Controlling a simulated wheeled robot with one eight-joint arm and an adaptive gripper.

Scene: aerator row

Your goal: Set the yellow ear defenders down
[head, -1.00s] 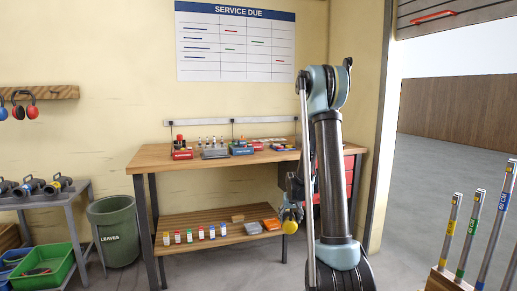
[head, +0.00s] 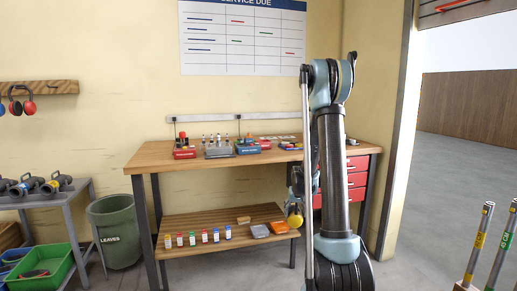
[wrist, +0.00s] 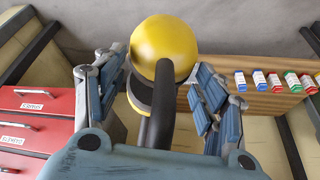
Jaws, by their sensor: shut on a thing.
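The yellow ear defenders (wrist: 163,48) hang in my gripper (wrist: 158,82), held by the black headband between the two jointed fingers in the wrist view. One round yellow cup shows at the far end, with a dark cushion below it. The second cup is mostly hidden. In the head view the yellow ear defenders (head: 295,220) show small beside my arm, in front of the bench's right end. My gripper (head: 294,192) is partly hidden there by my own arm.
A wooden workbench (head: 150,158) holds small tools and red and blue trays. Its lower shelf (head: 215,247) carries several small bottles and orange boxes. Red drawers (head: 358,180) stand at the bench's right. A green bin (head: 115,232) is left of it. Red ear defenders (head: 29,106) hang on a wall rack.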

